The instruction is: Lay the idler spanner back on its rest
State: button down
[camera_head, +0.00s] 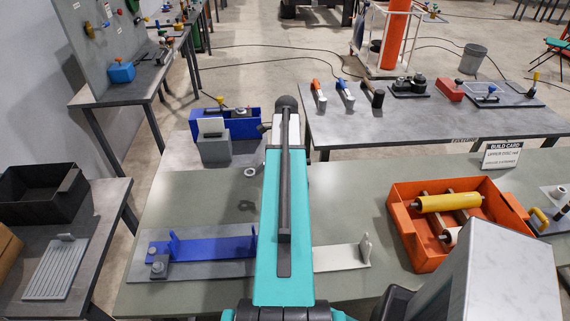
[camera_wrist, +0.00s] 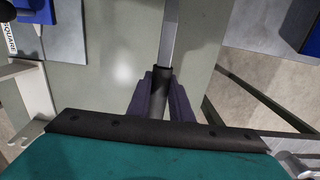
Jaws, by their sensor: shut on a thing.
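In the wrist view my gripper (camera_wrist: 162,92) is shut on the dark handle (camera_wrist: 163,78) of a tool, which I take to be the idler spanner. Its grey metal shaft (camera_wrist: 170,35) runs up out of the top of the picture, so its far end is hidden. The shaft passes over a plain grey-green surface, and I cannot tell its height above it. In the head view my teal arm reaches forward over the near bench and hides the gripper and the spanner. I cannot pick out the spanner's rest with certainty in either view.
An orange tray (camera_head: 405,226) with a yellow roller (camera_head: 447,202) stands right on the near bench (camera_head: 348,205). A blue bracket (camera_head: 212,247) lies left, a pale bracket (camera_head: 338,257) right of my arm. The back table (camera_head: 425,125) holds several tools. Open bench lies between arm and tray.

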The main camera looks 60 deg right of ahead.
jog(key=shift+f+b, duration=1.45)
jog(key=shift+f, duration=1.5)
jog(key=shift+f+b, duration=0.45)
jog(key=shift+f, duration=0.6)
jog(key=c, duration=1.5)
grip_release()
jog(key=shift+r, duration=0.1)
jog(key=shift+r+p, duration=2.35)
jog(key=shift+r, duration=1.6)
jog(key=shift+s, duration=0.15)
